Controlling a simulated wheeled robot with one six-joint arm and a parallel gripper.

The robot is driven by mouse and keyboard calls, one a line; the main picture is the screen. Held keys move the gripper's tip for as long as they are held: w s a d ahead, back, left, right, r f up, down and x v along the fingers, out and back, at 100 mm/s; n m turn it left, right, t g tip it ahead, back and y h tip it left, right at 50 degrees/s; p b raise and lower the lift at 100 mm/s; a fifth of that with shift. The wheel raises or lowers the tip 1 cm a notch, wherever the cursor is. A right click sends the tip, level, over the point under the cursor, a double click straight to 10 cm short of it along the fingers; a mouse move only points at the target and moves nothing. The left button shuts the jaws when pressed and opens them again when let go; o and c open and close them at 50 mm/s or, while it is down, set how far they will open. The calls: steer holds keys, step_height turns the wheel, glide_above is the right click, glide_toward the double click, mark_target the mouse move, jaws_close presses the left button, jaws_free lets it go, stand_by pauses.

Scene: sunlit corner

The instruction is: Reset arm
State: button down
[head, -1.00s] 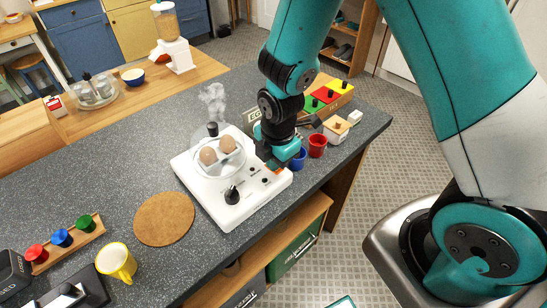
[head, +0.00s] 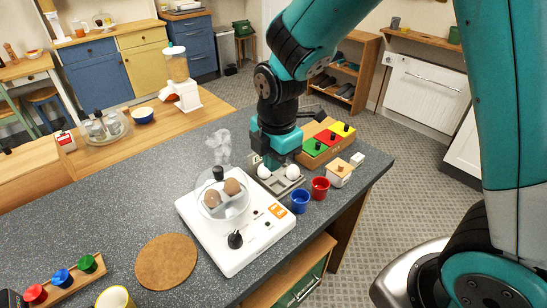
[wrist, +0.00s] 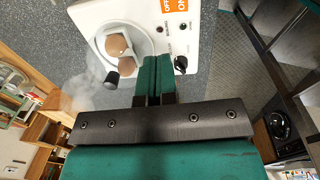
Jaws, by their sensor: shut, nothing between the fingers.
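My gripper (head: 277,160) hangs from the teal arm over the far side of the counter in the head view, behind the white egg cooker. In the wrist view my gripper (wrist: 153,62) has its two teal fingers together with nothing between them. The white egg cooker (head: 238,255) holds brown eggs (head: 222,193) under a clear lid with a black knob, and steam rises from it. It also shows beyond the fingertips in the wrist view (wrist: 142,18). An orange ON label shows on it.
A grey tray (head: 281,185) with white eggs lies just below my gripper. A blue cup (head: 300,201), a red cup (head: 320,188) and a box with coloured lids (head: 328,140) stand nearby. A cork mat (head: 166,261) lies on open counter at the left.

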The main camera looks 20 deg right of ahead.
steer(key=shift+r, duration=0.5)
